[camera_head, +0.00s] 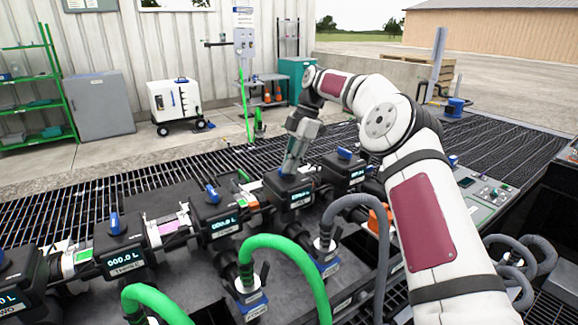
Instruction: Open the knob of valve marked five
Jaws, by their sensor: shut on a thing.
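My gripper (289,168) points down onto the top of a black valve box (292,197) with a lit display, near the middle of the manifold. It is shut on that valve's knob, which the fingers hide. The box's label is too small to read surely, so I cannot confirm that it says five. Neighbouring boxes carry blue knobs: one on the box to the left (213,193), one further left (115,222), and one to the right (344,154). The knob's turn angle under my gripper cannot be seen.
A green hose (290,243) and a grey hose (358,202) arch up in front of the valve row. Pipe sections (168,228) join the boxes. Grating (100,200) lies behind. A green shelf (40,95) and a white wheeled unit (175,100) stand far back.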

